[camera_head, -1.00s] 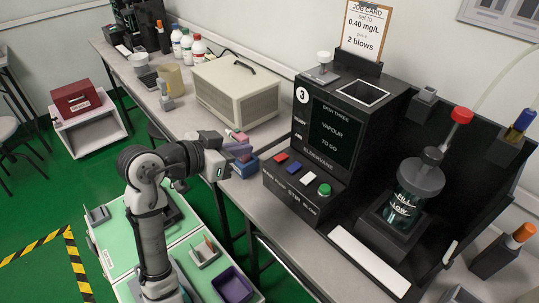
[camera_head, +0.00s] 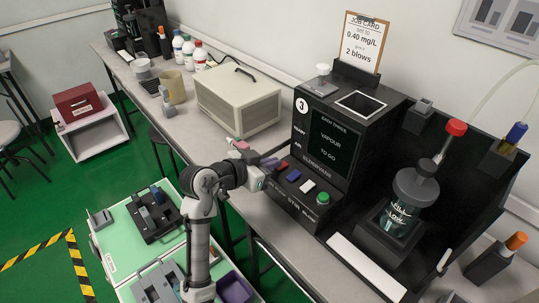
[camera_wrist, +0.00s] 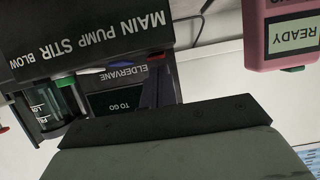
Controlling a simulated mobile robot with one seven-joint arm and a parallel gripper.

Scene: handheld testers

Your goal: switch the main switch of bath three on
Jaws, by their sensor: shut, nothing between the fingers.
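Bath three (camera_head: 365,130) is a black unit on the bench with a "3" disc and a screen reading "VAPOUR TO GO". Its sloping front panel bears a row of red, blue, white and green controls. The red main switch (camera_head: 282,166) is at the left end of this row, above the "MAIN" label. My gripper (camera_head: 272,167) is shut and empty, just left of the main switch; contact cannot be made out. In the wrist view, the panel edge lettering (camera_wrist: 85,40) appears upside down, and my gripper (camera_wrist: 155,85) partly covers the front. The main switch's rocker position is unclear.
A pink handheld tester (camera_head: 239,145) lies behind my gripper and shows "READY" in the wrist view (camera_wrist: 292,35). A beige box (camera_head: 238,97) stands left of the bath. A glass vessel with a red-topped part (camera_head: 400,212) stands right. A white strip (camera_head: 365,267) lies in front.

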